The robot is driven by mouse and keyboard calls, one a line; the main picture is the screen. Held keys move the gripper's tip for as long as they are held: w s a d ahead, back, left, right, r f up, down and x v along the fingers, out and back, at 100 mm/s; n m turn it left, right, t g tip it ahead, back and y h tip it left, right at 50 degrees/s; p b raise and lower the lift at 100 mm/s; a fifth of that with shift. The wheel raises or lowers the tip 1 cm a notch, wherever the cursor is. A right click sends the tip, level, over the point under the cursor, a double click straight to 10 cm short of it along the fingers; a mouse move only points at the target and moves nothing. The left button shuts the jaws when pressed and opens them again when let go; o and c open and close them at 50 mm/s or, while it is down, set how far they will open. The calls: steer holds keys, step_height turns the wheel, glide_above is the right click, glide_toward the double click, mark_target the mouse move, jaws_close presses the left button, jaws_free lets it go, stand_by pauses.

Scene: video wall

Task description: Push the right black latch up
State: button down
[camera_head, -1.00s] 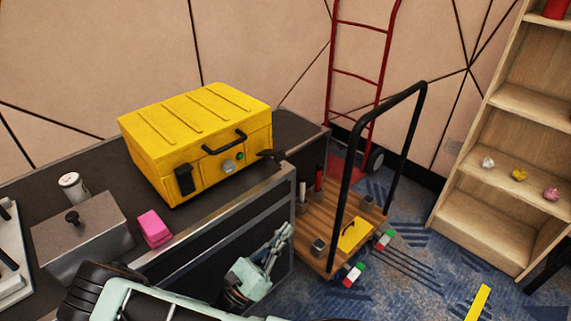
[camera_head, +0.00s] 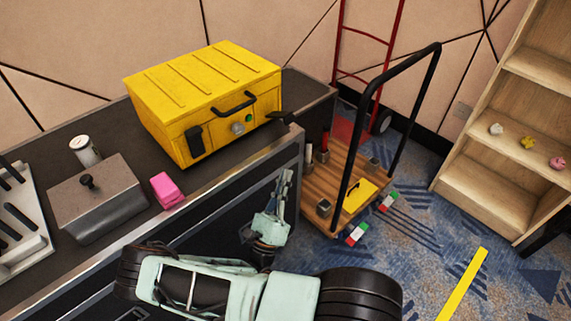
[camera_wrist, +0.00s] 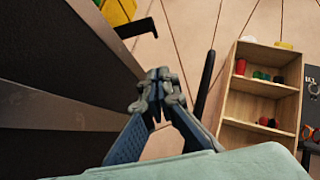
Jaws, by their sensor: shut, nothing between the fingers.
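A yellow case (camera_head: 205,85) with a black handle (camera_head: 234,103) stands on the dark counter. Its right black latch (camera_head: 279,116) sticks out from the front near the right corner; it appears in the wrist view (camera_wrist: 135,28) as a dark bar beside a bit of yellow. The left black latch (camera_head: 195,141) lies upright against the front. My gripper (camera_head: 287,174) points upward in front of the counter's side, below the right latch and apart from it. In the wrist view its fingertips (camera_wrist: 160,74) are together and empty.
A grey lidded box (camera_head: 97,200), a pink block (camera_head: 166,190) and a white can (camera_head: 85,151) stand on the counter (camera_head: 225,165). A wooden-decked cart (camera_head: 340,185) with a black handle stands right of the counter. A wooden shelf (camera_head: 495,180) is farther right.

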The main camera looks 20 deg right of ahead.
mark_target(280, 118)
steer(key=x, duration=0.3)
steer(key=a+x, duration=0.1)
steer(key=x, duration=0.3)
steer(key=r+x, duration=0.1)
steer(key=x, duration=0.2)
steer(key=shift+w+a+r, duration=0.15)
steer(key=shift+r, duration=0.05)
steer(key=shift+w+a+r, duration=0.1)
steer(key=shift+w+r, duration=0.15)
steer(key=shift+r, duration=0.25)
steer(key=shift+r, duration=0.2)
